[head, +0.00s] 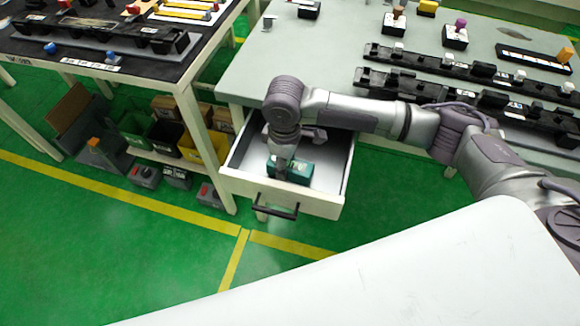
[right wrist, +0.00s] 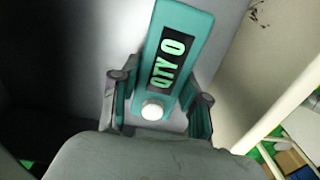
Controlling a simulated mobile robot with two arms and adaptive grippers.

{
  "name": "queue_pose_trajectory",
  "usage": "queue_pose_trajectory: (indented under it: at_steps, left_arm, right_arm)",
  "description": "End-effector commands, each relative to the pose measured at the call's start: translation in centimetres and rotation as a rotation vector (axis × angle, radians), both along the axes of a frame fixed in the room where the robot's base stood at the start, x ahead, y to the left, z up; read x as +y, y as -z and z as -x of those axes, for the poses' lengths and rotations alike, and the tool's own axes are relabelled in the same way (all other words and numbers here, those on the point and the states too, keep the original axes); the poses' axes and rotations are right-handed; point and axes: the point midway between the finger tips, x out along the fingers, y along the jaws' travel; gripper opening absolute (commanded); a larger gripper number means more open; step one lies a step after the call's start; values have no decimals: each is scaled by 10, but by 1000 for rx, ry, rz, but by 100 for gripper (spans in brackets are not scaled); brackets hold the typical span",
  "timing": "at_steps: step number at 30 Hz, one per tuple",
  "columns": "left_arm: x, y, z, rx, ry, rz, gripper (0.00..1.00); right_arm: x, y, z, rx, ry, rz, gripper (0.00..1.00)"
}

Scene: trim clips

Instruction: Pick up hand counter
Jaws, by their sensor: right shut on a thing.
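The hand counter (head: 298,171) is a teal block inside the open white drawer (head: 318,204). In the right wrist view the hand counter (right wrist: 186,20) shows a dark display reading "QTY 0" and a round white button. My right gripper (head: 281,170) reaches down into the drawer from above. Its fingers (right wrist: 162,92) are closed on the two sides of the counter. I cannot tell whether the counter touches the drawer floor. My left gripper is not in view.
The drawer hangs under a grey table (head: 290,60) with black trim strips (head: 440,65) and small knobbed parts. A dark workbench (head: 190,65) stands to the left, with bins (head: 195,145) on its lower shelf. The drawer walls stand close around my right gripper.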

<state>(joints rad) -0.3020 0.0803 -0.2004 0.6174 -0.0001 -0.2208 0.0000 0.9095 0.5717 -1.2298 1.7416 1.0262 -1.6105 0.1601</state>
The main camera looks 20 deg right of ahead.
Motion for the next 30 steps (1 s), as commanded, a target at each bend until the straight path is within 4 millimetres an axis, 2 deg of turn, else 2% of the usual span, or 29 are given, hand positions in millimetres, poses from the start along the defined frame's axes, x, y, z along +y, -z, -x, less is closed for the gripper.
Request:
queue_pose_trajectory:
  at_steps: [1, 3, 13, 17, 21, 30]
  left_arm:
    - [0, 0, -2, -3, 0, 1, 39]
    - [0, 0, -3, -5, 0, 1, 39]
    - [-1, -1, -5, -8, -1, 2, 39]
    - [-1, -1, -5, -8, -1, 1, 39]
    - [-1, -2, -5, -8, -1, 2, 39]
    - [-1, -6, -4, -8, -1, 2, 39]
  right_arm:
    - [0, 0, 0, -1, 0, -1, 13]
    - [0, -1, 0, -1, 0, 0, 6]
    - [0, -6, -1, -3, 0, -2, 6]
    - [0, -18, -1, -3, 0, -2, 6]
    - [1, -41, -1, -5, -1, -3, 6]
    - [-46, -80, 48, -1, 2, 1, 6]
